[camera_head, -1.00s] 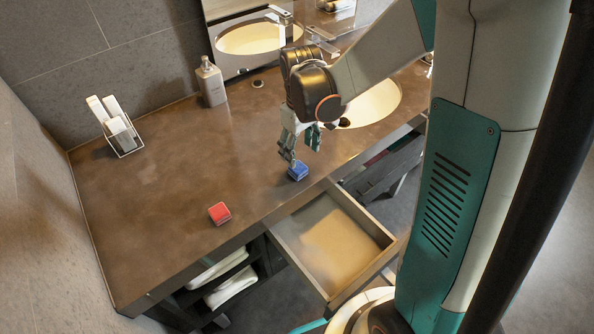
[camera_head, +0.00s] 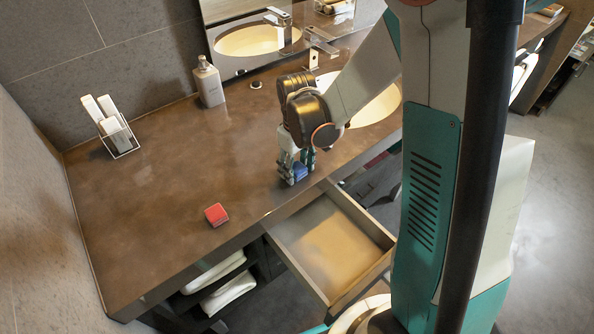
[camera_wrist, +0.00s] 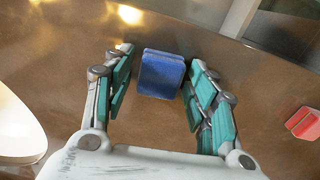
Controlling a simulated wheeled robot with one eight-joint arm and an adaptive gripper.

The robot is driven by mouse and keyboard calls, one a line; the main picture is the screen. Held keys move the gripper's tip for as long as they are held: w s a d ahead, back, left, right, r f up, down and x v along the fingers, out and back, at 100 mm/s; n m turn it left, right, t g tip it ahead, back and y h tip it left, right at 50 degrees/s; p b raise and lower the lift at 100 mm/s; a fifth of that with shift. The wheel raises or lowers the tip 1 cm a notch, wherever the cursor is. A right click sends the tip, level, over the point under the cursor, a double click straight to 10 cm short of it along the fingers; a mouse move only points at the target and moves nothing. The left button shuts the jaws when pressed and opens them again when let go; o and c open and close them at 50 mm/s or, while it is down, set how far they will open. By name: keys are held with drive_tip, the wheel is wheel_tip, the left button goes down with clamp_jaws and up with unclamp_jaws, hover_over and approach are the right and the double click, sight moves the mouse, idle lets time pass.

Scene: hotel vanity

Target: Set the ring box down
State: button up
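A small blue box (camera_head: 300,173) sits on the brown counter near its front edge, above the open drawer. A small red box (camera_head: 216,214) sits on the counter to its left; it also shows at the right of the wrist view (camera_wrist: 303,123). I cannot tell from looks which one is the ring box. My gripper (camera_head: 295,168) is down at the blue box, with its teal-padded fingers on either side of it. In the wrist view the blue box (camera_wrist: 160,74) lies between the open fingertips (camera_wrist: 161,60), with narrow gaps visible at both sides.
The open drawer (camera_head: 283,245) juts out below the counter front and looks empty. A soap bottle (camera_head: 209,84) and a wire holder with white items (camera_head: 119,139) stand at the back left. The sink (camera_head: 378,107) is behind my arm. The counter's left half (camera_head: 140,200) is mostly clear.

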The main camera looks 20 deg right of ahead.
drive_tip(key=c, duration=0.6)
drive_tip(key=shift+r, duration=0.1)
drive_tip(key=shift+c, duration=0.2)
